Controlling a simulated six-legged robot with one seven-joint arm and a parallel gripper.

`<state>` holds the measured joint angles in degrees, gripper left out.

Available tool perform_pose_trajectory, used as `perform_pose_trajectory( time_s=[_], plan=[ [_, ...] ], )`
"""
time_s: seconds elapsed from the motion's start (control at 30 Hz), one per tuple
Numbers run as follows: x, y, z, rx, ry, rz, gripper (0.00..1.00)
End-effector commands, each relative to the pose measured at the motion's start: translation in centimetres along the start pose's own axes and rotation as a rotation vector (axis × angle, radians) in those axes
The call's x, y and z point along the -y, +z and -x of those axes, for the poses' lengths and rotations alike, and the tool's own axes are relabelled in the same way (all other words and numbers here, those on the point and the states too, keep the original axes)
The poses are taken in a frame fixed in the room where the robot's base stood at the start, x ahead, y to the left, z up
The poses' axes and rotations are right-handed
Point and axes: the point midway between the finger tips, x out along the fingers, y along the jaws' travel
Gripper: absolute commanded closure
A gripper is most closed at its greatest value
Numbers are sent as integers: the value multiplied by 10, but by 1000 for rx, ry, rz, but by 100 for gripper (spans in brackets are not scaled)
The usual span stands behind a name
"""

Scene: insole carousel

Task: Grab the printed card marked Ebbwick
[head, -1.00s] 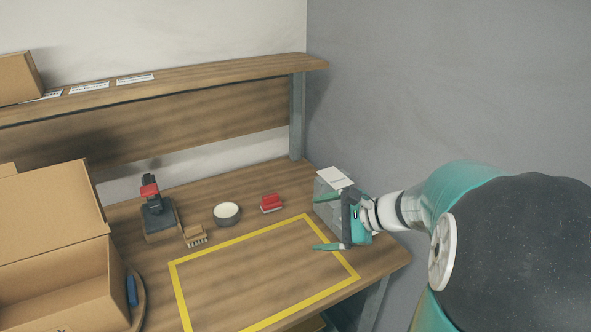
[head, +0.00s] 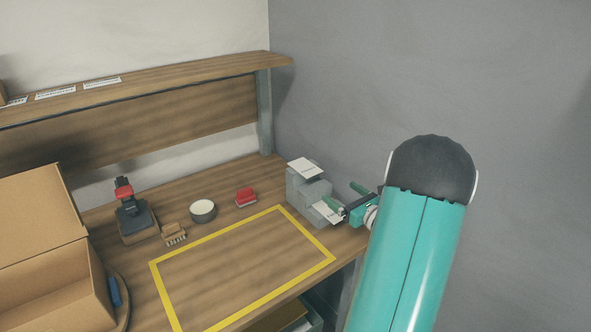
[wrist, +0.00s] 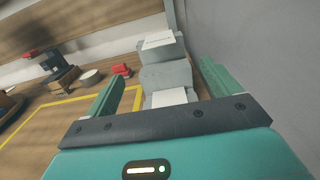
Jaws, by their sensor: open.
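A grey stepped holder (head: 297,190) stands at the right end of the bench. One white printed card (head: 306,168) rests on its upper step and another white card (head: 327,211) on its lower front step. Their print is too small to read, so I cannot tell which is marked Ebbwick. In the wrist view the upper card (wrist: 158,40) and lower card (wrist: 169,96) both lie ahead, between the green fingers. My gripper (head: 345,196) is open, beside the lower card at the holder's right front. Its fingers are spread and hold nothing.
A yellow taped rectangle (head: 250,228) on the bench is empty. Behind it are a red block (head: 246,196), a round tin (head: 203,211), a brush (head: 174,236) and a black-and-red tool (head: 131,207). A cardboard box (head: 55,290) stands left; the grey wall (head: 420,90) is close at right.

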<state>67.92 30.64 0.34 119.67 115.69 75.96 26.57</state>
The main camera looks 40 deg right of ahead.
Motion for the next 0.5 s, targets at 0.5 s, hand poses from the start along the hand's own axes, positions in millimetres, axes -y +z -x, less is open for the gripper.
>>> perform_pose_trajectory(
  time_s=[0.5],
  plan=[
    [-1, 1, -80, 1, 3, 2, 11]
  ],
)
